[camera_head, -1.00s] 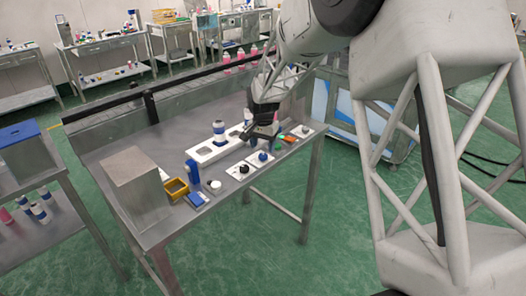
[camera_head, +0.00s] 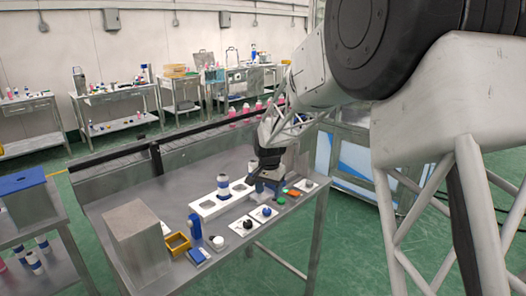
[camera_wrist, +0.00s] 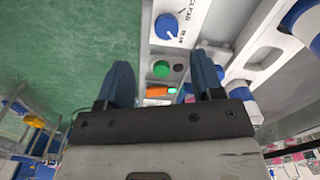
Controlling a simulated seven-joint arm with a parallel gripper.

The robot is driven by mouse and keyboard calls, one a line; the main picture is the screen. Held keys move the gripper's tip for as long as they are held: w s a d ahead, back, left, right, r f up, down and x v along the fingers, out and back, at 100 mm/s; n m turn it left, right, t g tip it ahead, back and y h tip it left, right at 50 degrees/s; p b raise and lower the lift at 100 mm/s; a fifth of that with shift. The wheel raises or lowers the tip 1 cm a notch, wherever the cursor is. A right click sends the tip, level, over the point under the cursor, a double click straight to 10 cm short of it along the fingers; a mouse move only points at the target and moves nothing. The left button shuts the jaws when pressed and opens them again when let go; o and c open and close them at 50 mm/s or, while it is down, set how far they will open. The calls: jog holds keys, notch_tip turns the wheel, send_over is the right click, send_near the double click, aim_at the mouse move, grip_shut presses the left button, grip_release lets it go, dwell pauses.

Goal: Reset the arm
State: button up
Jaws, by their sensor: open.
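My gripper (camera_head: 266,183) is over the right part of the steel workbench (camera_head: 305,222), near a white rack (camera_head: 207,210). In the wrist view its two blue fingers stand apart, with a gap between them (camera_wrist: 163,78), and I see nothing held. Beyond and between the fingers are a green button (camera_wrist: 160,68) and an orange switch (camera_wrist: 158,91) with a green light. A blue-and-white can (camera_head: 223,187) stands in the rack, and another (camera_head: 253,168) is behind it. Whether a fingertip touches anything is unclear.
Along the bench front are a blue knob (camera_head: 266,211), a black knob (camera_head: 247,224), a yellow bin (camera_head: 178,243), a blue upright piece (camera_head: 194,227) and a large metal box (camera_head: 137,243). Other benches line the wall. Green floor is open in front.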

jog(key=s+d+r+n, duration=0.1)
jog(key=s+d+r, duration=0.25)
jog(key=s, duration=0.35)
jog(key=s+d+r+n+t, duration=0.1)
jog(key=s+d+r, duration=0.2)
jog(key=s+r, duration=0.3)
jog(key=s+d+r, duration=0.3)
jog(key=s+d, duration=0.1)
jog(key=s, duration=0.5)
jog(key=s+d+n, duration=0.1)
jog(key=s+d, duration=0.1)
jog(key=s, duration=1)
jog(key=s+d+f+n+t, duration=0.1)
jog(key=s+d+n, duration=0.1)
jog(key=s, duration=1)
jog(key=shift+s+d+t, duration=0.15)
jog(key=shift+d+t, duration=0.15)
jog(key=shift+d, duration=0.35)
